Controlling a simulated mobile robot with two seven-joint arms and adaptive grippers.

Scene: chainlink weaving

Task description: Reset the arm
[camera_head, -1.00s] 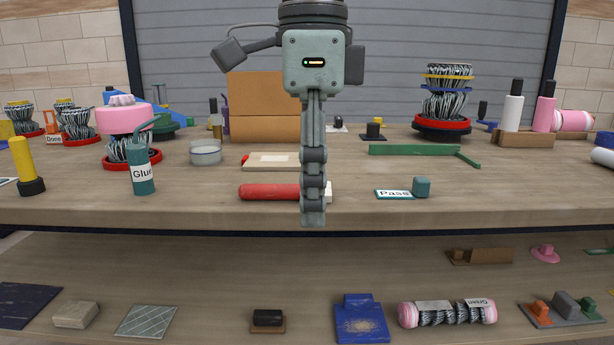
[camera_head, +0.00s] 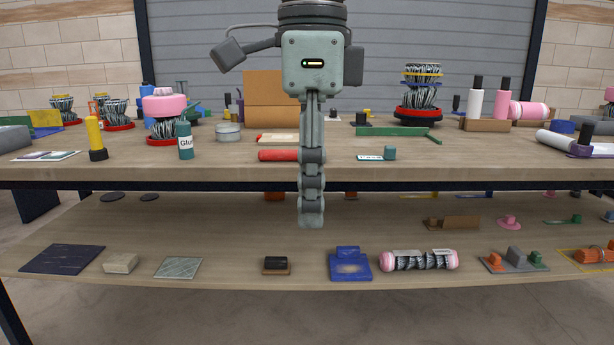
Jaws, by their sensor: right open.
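My right gripper (camera_head: 312,190) hangs straight down in the middle of the head view, seen edge-on, with nothing visible in it. It is in front of the workbench top (camera_head: 120,170) and overlaps the lower shelf in the picture. Its two fingers line up one behind the other, so the gap between them is hidden. A red cylinder (camera_head: 277,155) on the bench top lies partly behind it. My left gripper is not in the view.
The bench top holds a glue bottle (camera_head: 186,141), a yellow marker (camera_head: 95,138) and a wire bundle on a red base (camera_head: 419,110). The lower shelf (camera_head: 200,225) carries a blue block (camera_head: 350,265) and a pink-ended roll (camera_head: 419,261). Floor shows in front.

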